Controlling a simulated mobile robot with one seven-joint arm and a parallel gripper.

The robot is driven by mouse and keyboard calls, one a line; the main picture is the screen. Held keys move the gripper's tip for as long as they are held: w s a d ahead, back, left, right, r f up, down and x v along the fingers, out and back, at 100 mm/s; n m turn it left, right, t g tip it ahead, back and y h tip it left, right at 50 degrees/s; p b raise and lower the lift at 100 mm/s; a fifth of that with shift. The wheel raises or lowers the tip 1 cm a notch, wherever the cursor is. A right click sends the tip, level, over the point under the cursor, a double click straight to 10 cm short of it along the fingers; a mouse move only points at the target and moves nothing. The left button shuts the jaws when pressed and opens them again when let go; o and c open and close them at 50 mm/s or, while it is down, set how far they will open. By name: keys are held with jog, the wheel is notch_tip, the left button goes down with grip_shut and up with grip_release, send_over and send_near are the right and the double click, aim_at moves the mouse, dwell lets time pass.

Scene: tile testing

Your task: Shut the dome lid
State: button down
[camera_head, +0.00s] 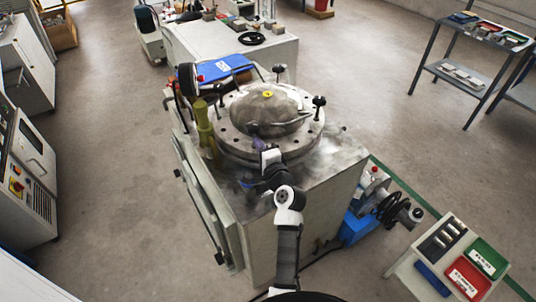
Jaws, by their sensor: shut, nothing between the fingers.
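The grey dome lid (266,110) has a yellow spot on top. It sits over the round bolted flange (230,142) of the machine, and looks down flat on it; whether a small gap is left at the rim I cannot tell. My arm reaches up from the bottom of the view to the near side of the lid. My gripper (259,144) is at the near edge of the lid and flange, small and partly hidden by my wrist. It is shut with nothing held. Whether it touches the lid is not clear.
Black-knobbed clamps (319,101) stand around the flange. A yellow-green cylinder (203,124) stands at its left. A blue binder (225,68) lies behind. A cart with coloured trays (468,276) is at lower right. A shelf (470,75) stands at upper right.

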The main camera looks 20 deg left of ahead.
jog(key=shift+s+a+r+g+y, duration=0.15)
jog(key=shift+s+a+g+y, duration=0.2)
jog(key=shift+s+a, duration=0.4)
jog(key=w+d+b+v, duration=0.1)
jog(key=b+v, duration=0.3)
jog(key=v, duration=1)
jog(key=shift+b, duration=0.35)
